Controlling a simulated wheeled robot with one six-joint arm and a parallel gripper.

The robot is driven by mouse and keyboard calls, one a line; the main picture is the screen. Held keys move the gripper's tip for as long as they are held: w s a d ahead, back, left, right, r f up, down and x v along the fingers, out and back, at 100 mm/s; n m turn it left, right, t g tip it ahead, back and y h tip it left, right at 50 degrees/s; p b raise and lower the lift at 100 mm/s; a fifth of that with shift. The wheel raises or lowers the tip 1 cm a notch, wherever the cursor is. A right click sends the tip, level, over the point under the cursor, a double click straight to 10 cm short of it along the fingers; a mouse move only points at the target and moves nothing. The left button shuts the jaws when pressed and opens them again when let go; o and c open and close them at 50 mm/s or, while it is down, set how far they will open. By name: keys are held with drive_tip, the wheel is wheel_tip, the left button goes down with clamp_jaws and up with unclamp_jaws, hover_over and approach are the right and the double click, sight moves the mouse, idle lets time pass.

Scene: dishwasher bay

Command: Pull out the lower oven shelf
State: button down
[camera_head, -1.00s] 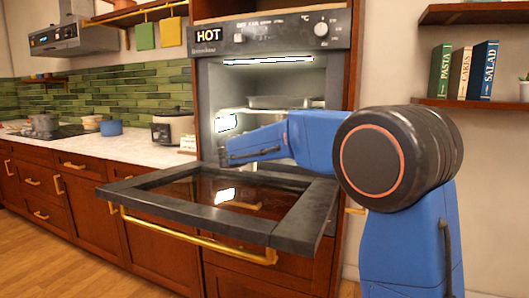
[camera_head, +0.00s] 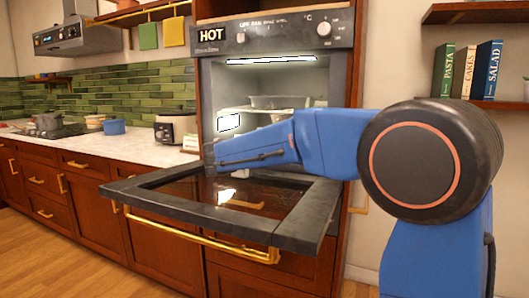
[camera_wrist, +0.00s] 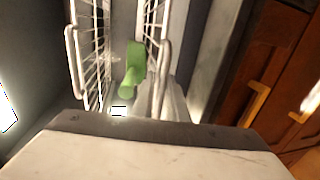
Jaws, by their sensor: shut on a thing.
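The oven stands open, its door (camera_head: 165,186) folded down flat. My gripper (camera_head: 214,158) is above the door at the oven mouth, seen side-on in the head view. It is shut, apparently on the front of the lower shelf. My arm hides that shelf in the head view. In the wrist view the picture is turned: the lower wire shelf (camera_wrist: 152,40) appears right of centre, its front bar running close to my gripper. A green thing (camera_wrist: 133,70) lies between the two racks. The exact contact is hard to see.
A gold door handle (camera_head: 200,238) runs along the door's front edge. The counter (camera_head: 130,147) is left of the oven.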

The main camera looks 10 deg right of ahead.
drive_tip(key=s+a, duration=0.3)
drive_tip(key=s, duration=0.1)
drive_tip(key=s+a, duration=0.3)
drive_tip(key=s, duration=0.1)
drive_tip(key=s+a+f, duration=0.1)
drive_tip(key=s+a, duration=0.2)
drive_tip(key=s, duration=0.1)
drive_tip(key=shift+s, duration=0.35)
drive_tip(key=c, duration=1.9)
unclamp_jaws()
drive_tip(key=shift+o, duration=0.2)
drive_tip(key=shift+r, duration=0.15)
drive_tip(key=shift+r, duration=0.1)
drive_tip(key=shift+s+a, duration=0.15)
drive_tip(key=shift+a, duration=0.05)
drive_tip(key=v, duration=1.6)
drive_tip(key=shift+s+a+r, duration=0.1)
drive_tip(key=shift+s+a, duration=0.15)
drive_tip(key=shift+s, duration=0.1)
